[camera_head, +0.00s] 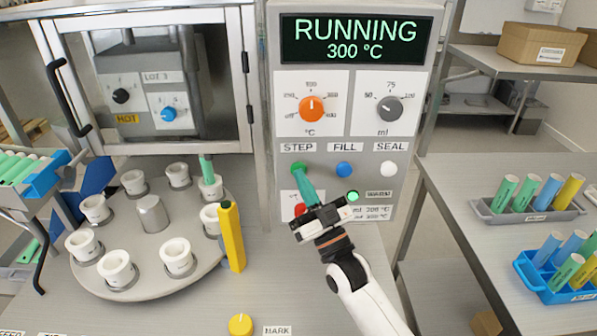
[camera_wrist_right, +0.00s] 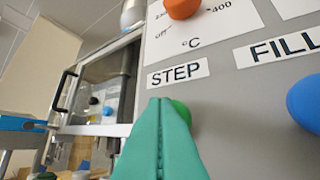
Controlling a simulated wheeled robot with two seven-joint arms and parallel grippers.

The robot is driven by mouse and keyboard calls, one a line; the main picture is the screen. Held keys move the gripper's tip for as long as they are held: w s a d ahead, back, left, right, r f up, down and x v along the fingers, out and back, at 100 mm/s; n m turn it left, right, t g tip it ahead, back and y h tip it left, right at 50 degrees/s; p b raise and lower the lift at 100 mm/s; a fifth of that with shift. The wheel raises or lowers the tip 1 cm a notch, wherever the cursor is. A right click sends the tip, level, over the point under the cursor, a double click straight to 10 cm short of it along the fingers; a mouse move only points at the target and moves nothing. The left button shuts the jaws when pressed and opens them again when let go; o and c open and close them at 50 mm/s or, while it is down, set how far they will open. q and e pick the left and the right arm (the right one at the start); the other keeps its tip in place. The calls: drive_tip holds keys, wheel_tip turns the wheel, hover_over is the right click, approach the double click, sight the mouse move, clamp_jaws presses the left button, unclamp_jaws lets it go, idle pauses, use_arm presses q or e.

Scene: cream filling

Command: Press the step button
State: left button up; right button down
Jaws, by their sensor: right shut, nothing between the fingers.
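The green step button (camera_head: 298,168) is on the grey control panel under the STEP label (camera_head: 297,148). In the right wrist view the button (camera_wrist_right: 182,111) is partly hidden behind my fingertips, below its STEP label (camera_wrist_right: 178,74). My right gripper (camera_head: 301,171) is shut with nothing between its green fingers. Its tips are at the button in the head view; I cannot tell whether they touch it. They fill the lower middle of the right wrist view (camera_wrist_right: 160,103). My left gripper is not in view.
The display (camera_head: 357,40) reads RUNNING, 300 °C. The blue FILL button (camera_head: 344,169) and white SEAL button (camera_head: 388,168) are to the right. A turntable (camera_head: 150,280) with several white cups and a yellow post (camera_head: 232,238) stand at the left. Tube racks (camera_head: 480,210) are at the right.

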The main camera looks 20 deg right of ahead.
drive_tip(key=shift+s+a+p, duration=0.25)
drive_tip(key=shift+s+p, duration=0.05)
drive_tip(key=shift+s, duration=0.55)
drive_tip(key=s, duration=0.2)
drive_tip(key=s+a+p, duration=0.1)
drive_tip(key=s, duration=0.1)
drive_tip(key=shift+s+a+p, duration=0.2)
drive_tip(key=shift+s+p, duration=0.1)
drive_tip(key=shift+s, duration=0.1)
